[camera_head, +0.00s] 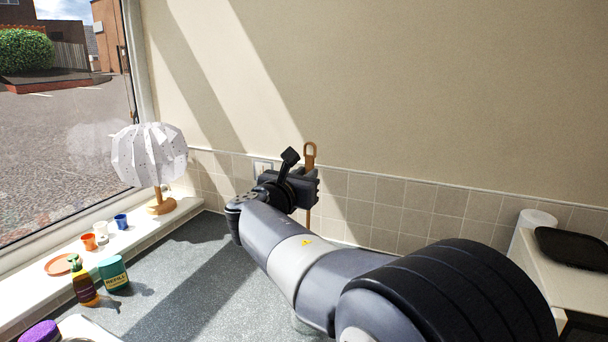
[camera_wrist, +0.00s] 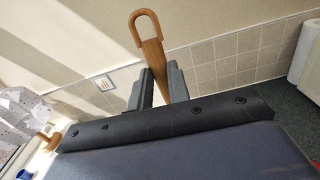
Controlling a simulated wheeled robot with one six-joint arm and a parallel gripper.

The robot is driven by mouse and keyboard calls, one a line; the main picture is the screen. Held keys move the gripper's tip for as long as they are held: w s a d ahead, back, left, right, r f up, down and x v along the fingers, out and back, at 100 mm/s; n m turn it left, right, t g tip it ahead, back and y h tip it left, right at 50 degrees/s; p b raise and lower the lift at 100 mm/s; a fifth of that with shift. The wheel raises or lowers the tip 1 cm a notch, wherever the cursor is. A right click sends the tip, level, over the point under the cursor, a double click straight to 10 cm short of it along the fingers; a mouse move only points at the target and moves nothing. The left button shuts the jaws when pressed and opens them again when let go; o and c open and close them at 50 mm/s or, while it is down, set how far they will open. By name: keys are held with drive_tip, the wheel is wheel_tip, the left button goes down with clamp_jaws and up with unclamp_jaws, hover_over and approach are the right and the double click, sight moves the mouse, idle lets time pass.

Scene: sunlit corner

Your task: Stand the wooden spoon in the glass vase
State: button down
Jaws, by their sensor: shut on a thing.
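My gripper (camera_wrist: 160,84) is shut on the spoon, as the wrist view shows, where the spoon's looped end (camera_wrist: 146,20) sticks out beyond the fingers. In the head view my gripper (camera_head: 308,187) and arm hide the middle of the spoon, and a short piece shows below the gripper. The spoon's lower end is hidden behind my arm.
A white pleated lamp (camera_head: 150,155) stands on the windowsill at left. Small cups (camera_head: 121,221), a green tub (camera_head: 113,273) and a pump bottle (camera_head: 82,281) are at the left. A paper roll (camera_head: 537,220) and a black tray (camera_head: 573,248) are at right. Grey counter (camera_head: 190,262) is clear between.

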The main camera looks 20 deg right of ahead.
wheel_tip(320, 180, down, 14)
drive_tip(key=b, duration=1.1)
drive_tip(key=shift+f, duration=0.1)
idle(0.4)
drive_tip(key=c, duration=1.3)
unclamp_jaws()
drive_tip(key=shift+o, duration=0.2)
drive_tip(key=b+v, duration=0.1)
drive_tip(key=v, duration=0.9)
drive_tip(key=shift+s+a, duration=0.25)
drive_tip(key=shift+a, duration=0.05)
drive_tip(key=x, duration=0.7)
